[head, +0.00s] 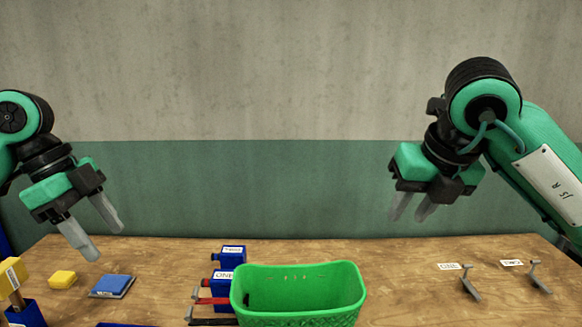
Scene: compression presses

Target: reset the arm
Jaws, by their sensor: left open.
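My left gripper (105,243) hangs at the left of the head view, above the table. Its two grey fingers are apart with nothing between them. My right gripper (409,216) hangs at the right, above the far part of the table, its fingers pointing down. A gap shows between its fingers, with nothing in it. My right arm reaches in from the right edge with its elbow raised. Both grippers are clear of the table objects.
A green basket (300,318) stands at the front centre, beside blue labelled blocks (231,257) and red and black handles. Levers (470,284) labelled ONE and TWO are at right.

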